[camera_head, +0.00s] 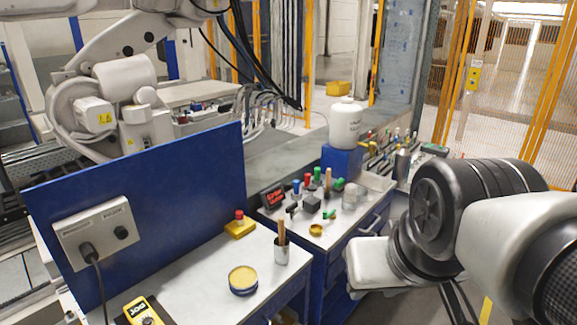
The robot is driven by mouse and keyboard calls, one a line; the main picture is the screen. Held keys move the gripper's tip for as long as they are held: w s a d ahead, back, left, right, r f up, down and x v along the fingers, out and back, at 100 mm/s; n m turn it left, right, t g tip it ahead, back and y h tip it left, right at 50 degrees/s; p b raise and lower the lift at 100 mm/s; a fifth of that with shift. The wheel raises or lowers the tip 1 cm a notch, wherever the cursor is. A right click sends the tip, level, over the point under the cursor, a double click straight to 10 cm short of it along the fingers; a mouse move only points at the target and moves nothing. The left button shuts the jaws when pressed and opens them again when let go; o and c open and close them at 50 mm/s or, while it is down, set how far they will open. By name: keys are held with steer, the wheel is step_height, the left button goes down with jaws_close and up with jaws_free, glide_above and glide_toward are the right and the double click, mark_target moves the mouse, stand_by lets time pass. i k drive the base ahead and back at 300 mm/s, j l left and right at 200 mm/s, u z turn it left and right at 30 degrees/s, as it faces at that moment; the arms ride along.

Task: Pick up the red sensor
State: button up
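I cannot tell for sure which thing is the red sensor. A red-topped piece on a yellow base (240,226) sits on the near white bench by the blue panel. A small red-capped item (308,182) stands among small coloured parts on the farther bench. A black block with red markings (274,197) stands at that bench's left edge. My gripper (368,264) shows as a pale end on my arm, right of the benches and apart from these things. Its fingers are not visible.
A yellow-lidded tin (243,279), a metal cup with sticks (281,250) and a yellow meter (142,313) stand on the near bench (205,285). A white bottle (345,124) stands on a blue block behind. The blue panel (160,195) walls off the left side.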

mark_target(308, 176)
steer(key=i+l+u, duration=0.15)
steer(key=u, duration=0.6)
steer(key=i+l+u, duration=0.2)
steer(key=l, duration=0.15)
steer(key=l+u, duration=0.2)
steer(key=i+l+u, duration=0.15)
steer(key=l, duration=0.35)
steer(key=i+l+u, duration=0.1)
steer(key=l, duration=0.45)
steer(key=l+u, duration=0.1)
steer(key=l, duration=0.45)
steer(key=i+l, duration=0.1)
steer(key=l, duration=0.45)
steer(key=i+l, duration=0.1)
steer(key=l, duration=0.45)
steer(key=i+l, duration=0.1)
steer(key=l, duration=0.5)
steer(key=i+j+u, duration=0.05)
